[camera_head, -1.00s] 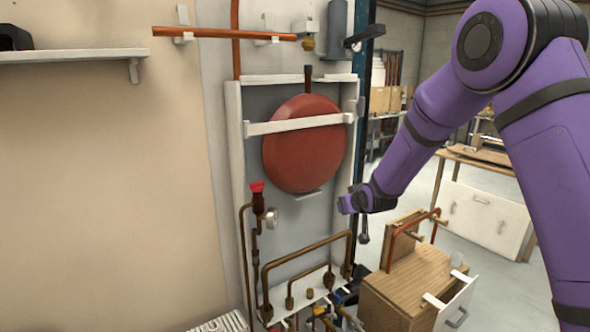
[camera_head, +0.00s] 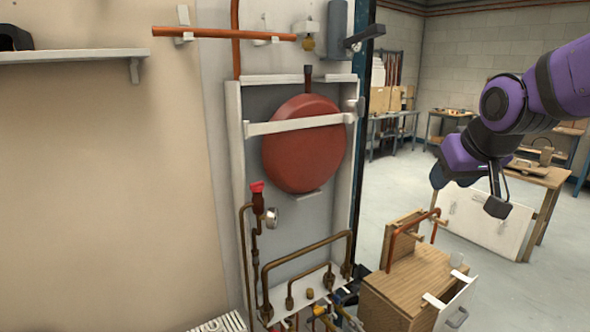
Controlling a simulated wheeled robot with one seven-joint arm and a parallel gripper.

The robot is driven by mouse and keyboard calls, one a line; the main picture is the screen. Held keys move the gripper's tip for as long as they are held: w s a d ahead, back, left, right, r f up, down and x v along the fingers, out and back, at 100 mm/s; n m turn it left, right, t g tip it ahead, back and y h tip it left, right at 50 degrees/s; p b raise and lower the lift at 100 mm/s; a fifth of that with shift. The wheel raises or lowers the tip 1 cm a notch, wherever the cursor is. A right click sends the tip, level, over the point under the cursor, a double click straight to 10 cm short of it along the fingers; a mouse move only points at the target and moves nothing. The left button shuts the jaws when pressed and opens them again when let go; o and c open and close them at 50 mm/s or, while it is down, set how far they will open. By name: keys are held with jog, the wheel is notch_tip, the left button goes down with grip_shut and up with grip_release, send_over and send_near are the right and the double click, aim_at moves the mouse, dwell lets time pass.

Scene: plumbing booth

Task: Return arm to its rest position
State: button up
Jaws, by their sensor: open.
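My purple arm (camera_head: 505,100) comes in from the right edge and is folded back at the upper right.
The panel with the red round vessel (camera_head: 303,160) and copper pipes (camera_head: 305,258) stands at centre. The wooden cabinet (camera_head: 402,284) has an open drawer (camera_head: 460,306) jutting right.

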jog(key=s+d+m+g, duration=0.1)
jog(key=s+d+g, duration=0.1)
jog(key=s, duration=1.7)
jog(key=shift+s+d, duration=0.15)
jog(key=shift+d, duration=0.1)
